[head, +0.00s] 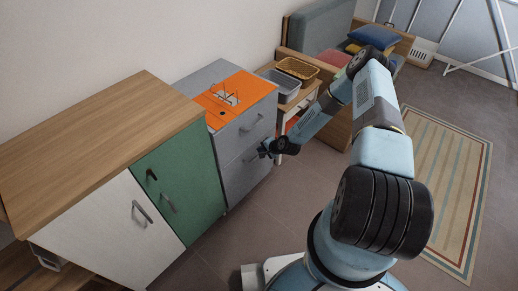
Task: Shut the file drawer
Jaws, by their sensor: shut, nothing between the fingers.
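The grey file cabinet (203,76) stands at the middle left with two drawers facing right. The upper drawer (235,136) and the lower drawer (236,178) each have a bar handle. Their fronts look about flush, with no clear gap showing. My gripper (263,152) is shut and empty, close in front of the lower drawer near its handle. I cannot tell whether it touches the drawer or handle. The gripper and wrist hide part of the drawer front's right side.
An orange mat (255,91) with a small wire rack lies on the cabinet. A wood-topped cabinet (90,125) with white and green doors adjoins on the left. A small table (314,86) with a grey bin and basket stands right of the drawers. Floor in front is clear.

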